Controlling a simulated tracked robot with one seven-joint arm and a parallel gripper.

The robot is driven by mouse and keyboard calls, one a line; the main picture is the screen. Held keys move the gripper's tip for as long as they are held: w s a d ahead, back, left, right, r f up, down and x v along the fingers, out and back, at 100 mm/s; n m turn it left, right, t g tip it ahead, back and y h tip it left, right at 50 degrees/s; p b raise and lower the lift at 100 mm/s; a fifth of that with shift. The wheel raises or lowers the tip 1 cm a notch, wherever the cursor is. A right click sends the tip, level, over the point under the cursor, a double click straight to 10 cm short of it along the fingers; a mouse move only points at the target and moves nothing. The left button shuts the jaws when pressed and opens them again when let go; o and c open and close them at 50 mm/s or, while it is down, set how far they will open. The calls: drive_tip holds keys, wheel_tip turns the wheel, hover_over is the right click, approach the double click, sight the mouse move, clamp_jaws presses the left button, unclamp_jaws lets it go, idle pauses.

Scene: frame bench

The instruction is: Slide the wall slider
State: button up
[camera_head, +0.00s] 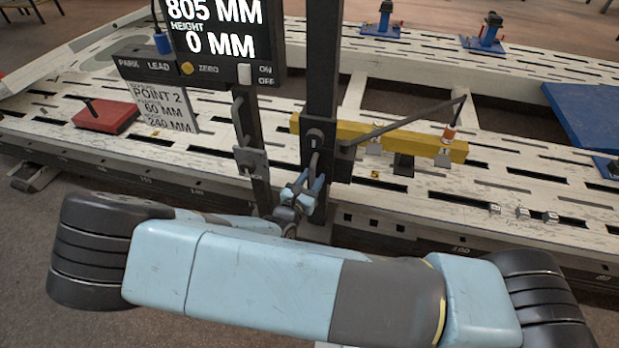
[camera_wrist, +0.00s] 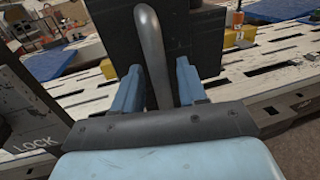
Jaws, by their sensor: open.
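A dark slider carriage (camera_head: 341,160) sits on an upright black post (camera_head: 322,60) at the bench's near edge. In the wrist view the carriage is a black block (camera_wrist: 200,40) with a grey bar handle (camera_wrist: 153,50) at its front. My gripper (camera_head: 309,184) is at the handle, low on the post. Its blue fingers (camera_wrist: 159,78) are open, one on each side of the handle's lower part. I cannot tell whether either finger touches it. A display (camera_head: 214,32) at the post reads 805 MM and, under HEIGHT, 0 MM.
A card (camera_head: 163,108) reads POINT 2, 60 MM, 240 MM. A yellow bar (camera_head: 400,140) and a thin dark arm (camera_head: 410,124) extend right of the post. A LOCK plate (camera_wrist: 35,135) is left of my gripper. A red block (camera_head: 105,115) lies on the slotted bench (camera_head: 480,185).

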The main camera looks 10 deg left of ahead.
drive_tip(key=shift+w+d, duration=0.1)
drive_tip(key=shift+w, duration=0.25)
clamp_jaws()
idle(0.4)
